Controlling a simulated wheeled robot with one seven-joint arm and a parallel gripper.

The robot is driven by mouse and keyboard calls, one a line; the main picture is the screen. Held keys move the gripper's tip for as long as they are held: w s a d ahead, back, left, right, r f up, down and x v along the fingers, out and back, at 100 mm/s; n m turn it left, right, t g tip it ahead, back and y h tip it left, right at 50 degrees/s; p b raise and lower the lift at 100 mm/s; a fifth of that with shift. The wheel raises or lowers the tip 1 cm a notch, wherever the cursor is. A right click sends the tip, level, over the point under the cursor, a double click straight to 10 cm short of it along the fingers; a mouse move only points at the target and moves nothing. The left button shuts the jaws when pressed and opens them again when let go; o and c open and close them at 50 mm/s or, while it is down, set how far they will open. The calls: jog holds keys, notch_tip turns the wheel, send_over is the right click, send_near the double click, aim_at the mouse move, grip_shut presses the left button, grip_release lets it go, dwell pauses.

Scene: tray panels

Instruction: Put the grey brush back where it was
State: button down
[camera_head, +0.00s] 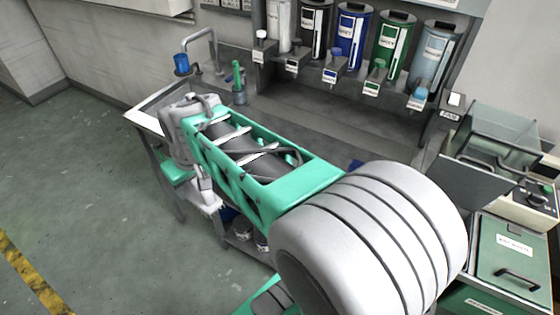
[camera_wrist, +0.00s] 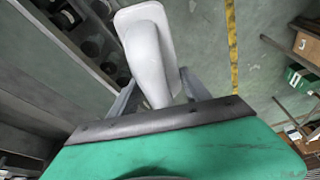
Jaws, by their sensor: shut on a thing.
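The grey brush (camera_wrist: 148,42) is a pale, smooth piece with a wide rounded end in the wrist view. My gripper (camera_wrist: 158,88) is shut on its narrower part, one finger on each side. The wide end points away from my gripper. In the head view my arm covers much of the bench, and my gripper hangs at its left front end, where I cannot clearly separate it from the brush. A green-handled item (camera_head: 237,72) stands in a small grey holder (camera_head: 239,97) at the back of the bench.
Several coloured dispensers, one of them blue (camera_head: 351,38), line the back wall. A blue cup (camera_head: 181,63) is by a bent pipe at the bench's left end. Green-lidded bins (camera_head: 512,258) stand at the right. The floor (camera_head: 95,185) at the left is clear.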

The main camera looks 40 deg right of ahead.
jog(key=s+d+r+n+t+b, duration=0.1)
jog(key=s+d, duration=0.4)
jog(key=d, duration=0.4)
jog(key=s+d+n+y, duration=0.1)
jog(key=s+d, duration=0.3)
jog(key=d, duration=0.5)
jog(key=s+d+r+n+t+b, duration=0.1)
jog(key=s+d, duration=0.4)
jog(key=d, duration=0.3)
jog(key=w+d+f, duration=0.2)
jog(key=w+f, duration=0.1)
jog(key=w, duration=0.1)
jog(key=w+d+f+p, duration=0.1)
jog(key=w+d+f, duration=0.1)
jog(key=w+f, duration=0.1)
jog(key=w+d+f+p, duration=0.1)
jog(key=w+d+f, duration=0.1)
jog(key=w, duration=0.3)
jog(key=shift+w+f, duration=0.15)
jog(key=shift+f, duration=0.5)
jog(key=shift+w+f+p, duration=0.15)
jog(key=shift+f+p, duration=0.3)
jog(key=shift+f, duration=1.45)
jog(key=c, duration=1)
grip_release()
jog(key=shift+d+f, duration=0.1)
jog(key=shift+f, duration=0.05)
jog(key=o, duration=0.5)
